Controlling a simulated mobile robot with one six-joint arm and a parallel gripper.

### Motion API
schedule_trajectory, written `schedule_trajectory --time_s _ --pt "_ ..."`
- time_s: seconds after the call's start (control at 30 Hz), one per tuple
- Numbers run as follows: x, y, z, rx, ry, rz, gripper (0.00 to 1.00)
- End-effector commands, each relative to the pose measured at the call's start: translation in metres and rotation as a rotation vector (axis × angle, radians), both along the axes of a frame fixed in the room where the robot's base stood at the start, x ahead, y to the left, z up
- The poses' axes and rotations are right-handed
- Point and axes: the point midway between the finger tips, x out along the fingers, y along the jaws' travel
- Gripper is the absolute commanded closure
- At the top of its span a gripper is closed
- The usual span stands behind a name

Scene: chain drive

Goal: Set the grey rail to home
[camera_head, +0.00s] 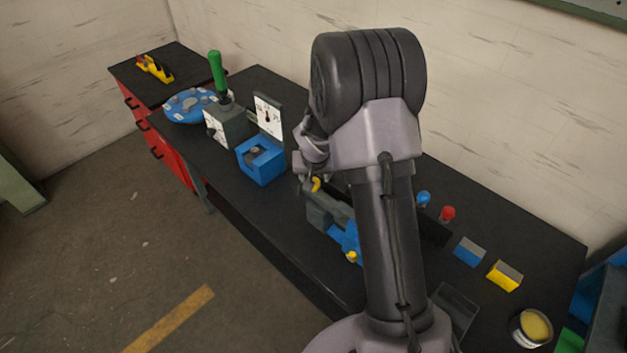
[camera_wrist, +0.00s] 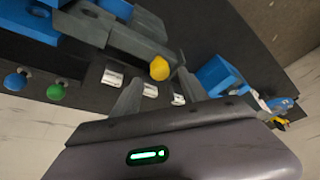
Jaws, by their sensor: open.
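The grey rail (camera_wrist: 125,38) extends from a blue and grey block (camera_wrist: 28,22) and has a yellow knob (camera_wrist: 160,68) near its end. In the head view, the grey rail (camera_head: 325,212) is partly hidden by my arm, and the yellow knob (camera_head: 316,184) shows beside my wrist. My gripper (camera_wrist: 158,74) is open, its two fingers on either side of the knob in the wrist view. I cannot tell whether they touch it. Several white labels (camera_wrist: 150,90) lie on the bench near the knob; their text is too small to read.
A blue box (camera_head: 262,164) and a grey box with a green-handled lever (camera_head: 217,80) stand to the left on the black bench. Blue (camera_head: 423,198) and red (camera_head: 447,213) knobs, small blocks (camera_head: 504,276) and a yellow-filled tin (camera_head: 532,328) are at the right.

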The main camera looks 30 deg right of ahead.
Motion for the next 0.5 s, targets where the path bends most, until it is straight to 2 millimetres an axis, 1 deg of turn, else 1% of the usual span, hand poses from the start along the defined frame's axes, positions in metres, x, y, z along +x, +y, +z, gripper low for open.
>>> schedule_trajectory --time_s 0.03,0.1,0.2,0.33,0.5 --pt "0.003 -0.002 -0.012 0.000 0.003 0.001 0.49" --pt "0.007 -0.004 -0.022 0.000 0.002 0.000 0.49" --pt "0.012 -0.006 -0.032 0.000 0.000 0.000 0.49" --pt "0.013 -0.007 -0.036 0.000 0.000 0.000 0.49" --pt "0.014 -0.007 -0.036 0.000 0.000 0.000 0.49"
